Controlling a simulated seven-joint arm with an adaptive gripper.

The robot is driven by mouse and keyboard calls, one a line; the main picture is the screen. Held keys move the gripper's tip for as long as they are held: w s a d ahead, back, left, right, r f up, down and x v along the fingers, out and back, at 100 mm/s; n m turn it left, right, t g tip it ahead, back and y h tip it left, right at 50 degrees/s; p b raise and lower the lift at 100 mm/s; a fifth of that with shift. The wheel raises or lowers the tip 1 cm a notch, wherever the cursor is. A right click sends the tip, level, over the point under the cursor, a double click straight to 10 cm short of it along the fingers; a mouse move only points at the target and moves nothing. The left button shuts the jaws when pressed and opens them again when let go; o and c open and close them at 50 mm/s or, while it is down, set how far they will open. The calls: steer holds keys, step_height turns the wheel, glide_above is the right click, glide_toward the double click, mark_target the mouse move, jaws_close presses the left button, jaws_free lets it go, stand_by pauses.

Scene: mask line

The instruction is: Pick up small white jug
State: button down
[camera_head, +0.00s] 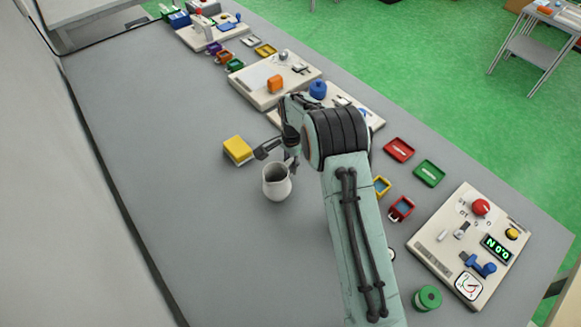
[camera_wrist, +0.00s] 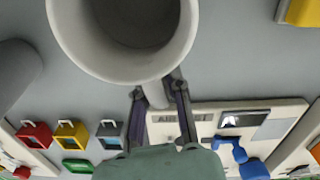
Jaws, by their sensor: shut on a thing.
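The small white jug (camera_head: 277,188) stands upright on or just above the grey table, left of my arm in the head view; I cannot tell whether its base touches the table. In the wrist view the jug (camera_wrist: 120,70) fills the top middle, with its open, empty-looking mouth facing the camera. My gripper (camera_wrist: 158,92) is shut on the jug's handle, with one dark finger on each side of it. In the head view my gripper (camera_head: 276,154) is at the jug's far side, partly hidden by my arm.
A yellow block (camera_head: 238,150) lies just beyond the jug. Panels with knobs and switches, such as the one with a red knob (camera_head: 465,245), line the table's right side, with small red, green and yellow trays between. The table's left and near parts are clear.

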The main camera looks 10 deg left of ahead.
steer(key=shift+r, duration=0.45)
steer(key=s+d+r, duration=0.4)
steer(key=s+r, duration=0.7)
steer(key=s, duration=0.2)
steer(key=shift+s+d, duration=0.1)
steer(key=shift+s, duration=0.05)
steer(key=shift+r, duration=0.1)
stand_by(1.7)
